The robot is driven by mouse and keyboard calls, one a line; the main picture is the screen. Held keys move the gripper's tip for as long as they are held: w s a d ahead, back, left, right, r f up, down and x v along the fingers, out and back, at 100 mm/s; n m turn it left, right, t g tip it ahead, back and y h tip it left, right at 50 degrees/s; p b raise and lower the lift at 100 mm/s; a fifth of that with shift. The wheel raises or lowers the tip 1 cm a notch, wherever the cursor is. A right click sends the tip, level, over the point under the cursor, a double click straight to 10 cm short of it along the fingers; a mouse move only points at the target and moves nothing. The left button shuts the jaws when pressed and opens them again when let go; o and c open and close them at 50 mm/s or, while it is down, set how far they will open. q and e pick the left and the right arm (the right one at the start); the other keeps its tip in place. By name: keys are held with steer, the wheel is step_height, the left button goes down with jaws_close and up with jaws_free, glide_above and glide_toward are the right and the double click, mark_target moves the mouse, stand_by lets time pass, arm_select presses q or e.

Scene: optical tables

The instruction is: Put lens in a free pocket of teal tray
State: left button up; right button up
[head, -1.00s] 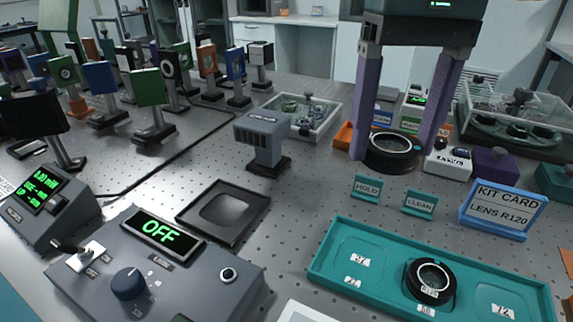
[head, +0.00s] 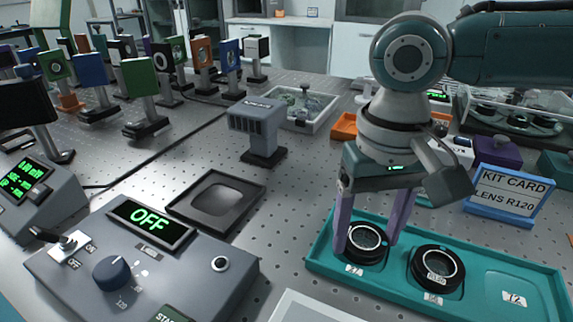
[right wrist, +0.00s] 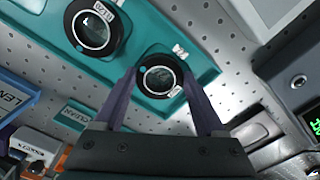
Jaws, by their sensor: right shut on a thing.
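The lens (head: 366,240) is a black ring with clear glass. My right gripper (head: 368,238) is shut on it, one purple finger on each side, at the left pocket of the teal tray (head: 490,258). I cannot tell whether it rests on the pocket floor. It also shows between the fingers in the right wrist view (right wrist: 160,77). A second black-ringed lens (head: 437,268), labelled R120, sits in the middle pocket. The right pocket, marked 72, is empty. My left gripper is not in view.
A blue-framed kit card (head: 508,192) reading LENS R120 stands behind the tray. A grey control box (head: 150,260) showing OFF and a black square tray (head: 215,200) lie to the left. A grey post-mounted block (head: 257,125) stands farther back.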

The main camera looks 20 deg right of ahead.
mark_target(365, 239)
steer(key=shift+f, duration=0.1)
steer(key=o, duration=1.4)
steer(key=shift+c, duration=0.2)
step_height(365, 239, up, 12)
steer(key=p, duration=0.2)
steer(key=shift+r+p, duration=0.2)
steer(key=shift+p, duration=0.1)
